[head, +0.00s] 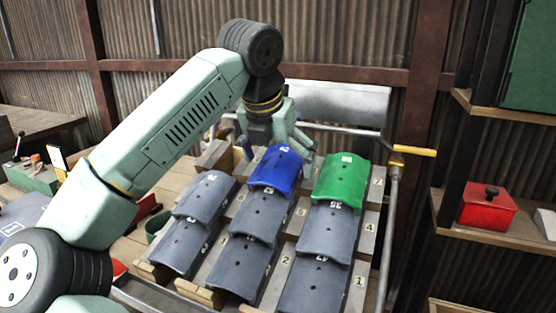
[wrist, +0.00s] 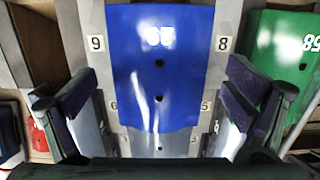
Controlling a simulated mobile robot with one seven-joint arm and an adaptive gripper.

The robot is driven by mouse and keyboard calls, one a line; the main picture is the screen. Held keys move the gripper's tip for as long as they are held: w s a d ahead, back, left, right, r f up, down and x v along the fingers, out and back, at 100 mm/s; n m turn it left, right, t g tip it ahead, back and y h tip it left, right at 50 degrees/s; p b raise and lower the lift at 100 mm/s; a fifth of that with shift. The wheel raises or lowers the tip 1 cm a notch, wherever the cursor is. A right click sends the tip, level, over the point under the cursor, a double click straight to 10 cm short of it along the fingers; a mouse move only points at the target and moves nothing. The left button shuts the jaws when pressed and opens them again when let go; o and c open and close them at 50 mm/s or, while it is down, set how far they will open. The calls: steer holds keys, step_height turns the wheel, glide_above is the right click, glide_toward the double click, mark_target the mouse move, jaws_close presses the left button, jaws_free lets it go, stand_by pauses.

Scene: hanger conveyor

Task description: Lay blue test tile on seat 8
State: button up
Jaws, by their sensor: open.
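The blue test tile (head: 275,170) lies at the top of the middle column, its lower end overlapping the grey tile below. In the wrist view the blue tile (wrist: 160,75) sits between the label 9 on its left and the label 8 (wrist: 223,43) on its right. It looks straight along its column. My gripper (head: 276,150) is over the blue tile's upper end. In the wrist view my gripper (wrist: 165,105) is open, with one finger on each side of the tile and visible gaps between. Seat 8 itself is hidden under the tile.
A green tile (head: 341,180) lies at the top of the right column. Several grey tiles (head: 325,232) cover the lower rows. A metal rail with a yellow handle (head: 414,151) runs along the right side. A red box (head: 488,207) stands on a shelf at right.

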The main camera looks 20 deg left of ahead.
steer(key=v, duration=1.2)
stand_by(0.4)
